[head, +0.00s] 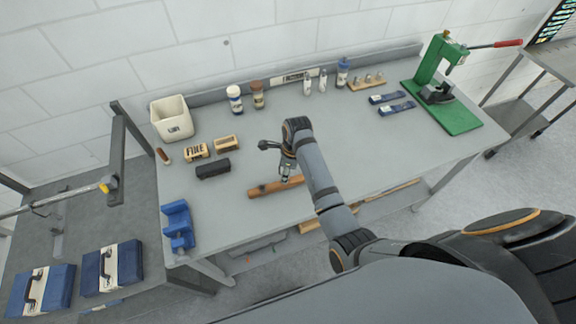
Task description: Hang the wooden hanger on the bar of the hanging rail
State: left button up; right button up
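A brown wooden bar-shaped piece (266,189) lies on the grey workbench, near its front edge. It may be the wooden hanger, but I cannot make out a hook on it. My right gripper (277,161) is just above and behind this piece, with its arm reaching in from the lower right. Its fingers look spread apart and seem to hold nothing. The hanging rail stands at the left, with a dark upright post (117,165) and a light metal bar (50,200) that has a yellow end. The bar is empty where I see it. My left gripper is not in view.
On the workbench (350,150) stand a white bin (172,118), brushes (196,151), bottles (234,98), a blue vise (178,226) and a green press (440,85). Blue cases (112,268) lie at the lower left. The bench middle right is clear.

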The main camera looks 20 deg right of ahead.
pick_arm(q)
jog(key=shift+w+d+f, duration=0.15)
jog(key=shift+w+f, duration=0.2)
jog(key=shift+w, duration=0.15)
pick_arm(e)
notch_tip(320, 180, up, 11)
jog(key=d, duration=0.1)
jog(key=shift+s+f, duration=0.15)
jog(key=shift+s, duration=0.3)
jog(key=shift+f, duration=0.1)
